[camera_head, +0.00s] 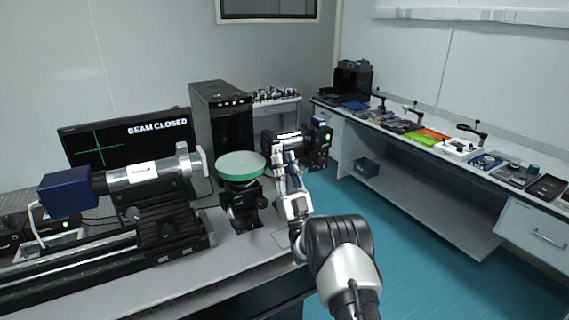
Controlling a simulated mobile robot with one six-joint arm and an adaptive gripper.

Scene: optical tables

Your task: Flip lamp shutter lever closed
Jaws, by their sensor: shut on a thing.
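The lamp (318,146) is a black housing with a small green light, standing at the right end of the near table. My gripper (283,158) is at the lamp's front left side, shut at the place of the shutter lever. The lever itself is too small and too covered by the fingers to make out, so its angle cannot be told. The monitor (100,152) behind the table reads "BEAM CLOSED" beside a green cross.
A green-rimmed round disc (241,167) on a black mount stands just left of my gripper. A silver tube with a blue camera (73,191) lies on a rail at left. A black computer tower (222,125) stands behind. A cluttered bench (455,185) is at right.

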